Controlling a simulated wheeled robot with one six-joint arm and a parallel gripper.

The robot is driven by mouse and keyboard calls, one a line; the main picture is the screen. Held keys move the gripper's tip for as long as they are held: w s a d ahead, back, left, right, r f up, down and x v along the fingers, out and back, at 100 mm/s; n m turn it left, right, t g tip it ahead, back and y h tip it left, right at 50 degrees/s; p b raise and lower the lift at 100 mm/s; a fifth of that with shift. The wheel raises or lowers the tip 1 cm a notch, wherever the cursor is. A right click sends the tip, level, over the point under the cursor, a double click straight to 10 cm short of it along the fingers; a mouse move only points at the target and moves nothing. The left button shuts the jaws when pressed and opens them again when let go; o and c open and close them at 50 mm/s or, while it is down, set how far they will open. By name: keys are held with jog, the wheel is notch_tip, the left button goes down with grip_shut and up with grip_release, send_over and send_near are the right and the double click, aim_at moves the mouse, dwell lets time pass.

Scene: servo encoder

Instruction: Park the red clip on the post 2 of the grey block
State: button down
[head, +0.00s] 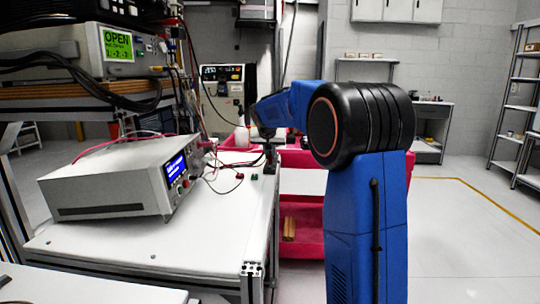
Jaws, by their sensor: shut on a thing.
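My gripper (269,133) is at the end of my blue arm, small and dark, over the back right part of the white bench. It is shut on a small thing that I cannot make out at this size. Thin leads run from the bench instrument towards it. I cannot tell whether the red piece is the red clip. I cannot clearly make out the grey block or its posts.
The bench instrument (120,182) with a blue display stands on the white bench (110,245). Loose leads loop between it and my gripper. A red cart (303,222) stands behind my arm. The floor at right is clear.

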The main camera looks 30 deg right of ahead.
jog(key=shift+f, duration=0.15)
dwell(0.8)
jog(key=c, duration=1.7)
grip_release()
jog(key=shift+r, duration=3.55)
